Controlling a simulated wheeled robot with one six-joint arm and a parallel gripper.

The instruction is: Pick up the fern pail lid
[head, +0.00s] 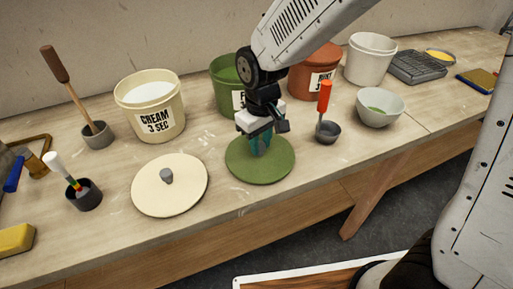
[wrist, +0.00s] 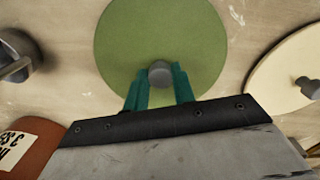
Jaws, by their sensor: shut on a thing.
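The fern pail lid is a round green disc (head: 262,171) lying at the front of the bench, before the green pail. In the wrist view the lid (wrist: 125,45) shows its grey knob (wrist: 160,72) between my teal fingers. My gripper (head: 261,150) points down at the lid's middle and is shut on the knob. In the head view my gripper hides the knob. The green fern pail (head: 228,92) stands behind, its label partly hidden by my arm. I cannot tell any gap between lid and bench.
A cream lid (head: 185,190) with a grey knob lies to the left, apart from the green lid. A small dark cup (head: 327,133) with a red-handled tool stands close on the right. The cream pail (head: 150,110) and rust pail (head: 317,65) stand behind.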

